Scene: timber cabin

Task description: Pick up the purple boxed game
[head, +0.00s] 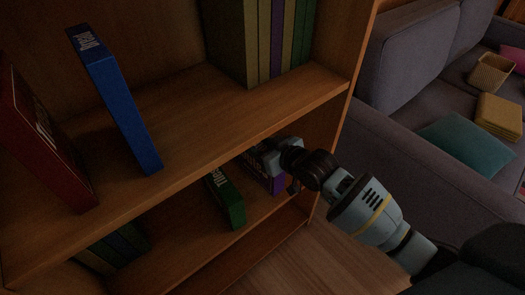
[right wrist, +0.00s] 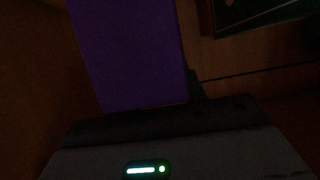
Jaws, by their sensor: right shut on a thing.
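The purple boxed game (head: 277,184) stands on the lower shelf in the head view, partly hidden by my right gripper and the shelf above. It fills the upper left of the right wrist view (right wrist: 130,55). My right gripper (head: 262,157) reaches into the shelf from the right and is shut on the purple boxed game. In the right wrist view a dark finger shows beside the box's lower right edge. I cannot tell whether the box is clear of the shelf board. My left gripper is not in view.
A green box (head: 226,200) stands left of the purple one. The upper shelf board (head: 215,115) lies close above my gripper and holds a blue box (head: 117,100), a red box (head: 45,140) and several books (head: 262,40). A grey sofa (head: 425,140) stands right.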

